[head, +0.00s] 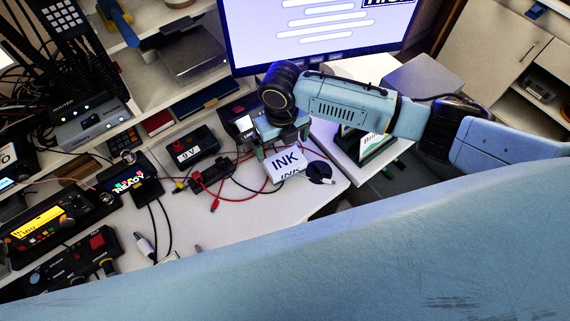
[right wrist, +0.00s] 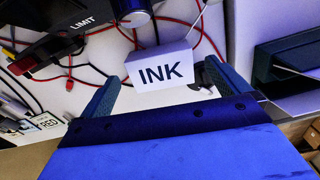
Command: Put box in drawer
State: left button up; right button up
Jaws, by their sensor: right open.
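A white box (head: 285,162) marked "INK" sits on the white desk in the head view. It also shows in the right wrist view (right wrist: 160,69), between the spread fingers. My right gripper (head: 284,143) is open at the box, with one finger to each side of it. In the right wrist view the right gripper (right wrist: 162,78) shows gaps beside the box, so it is not clamped. My left gripper is out of view. I cannot tell which piece of furniture is the drawer; a cabinet with a handle (head: 505,45) stands at upper right.
A black 9V unit (head: 197,149), red and black cables (head: 215,200) and a dark round object (head: 319,172) lie near the box. A monitor (head: 320,30) stands behind. Electronic devices (head: 45,235) crowd the left. My own blue arm link covers the lower right.

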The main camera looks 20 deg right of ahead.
aim_at(282, 156)
jog(key=shift+s+a+f+b, duration=0.1)
jog(key=shift+s+f+b, duration=0.1)
jog(key=shift+f, duration=1.3)
jog(key=shift+s+f+b, duration=0.1)
jog(key=shift+f+b, duration=0.1)
jog(key=shift+f, duration=1.25)
jog(key=shift+r, duration=0.1)
jog(key=c, duration=0.8)
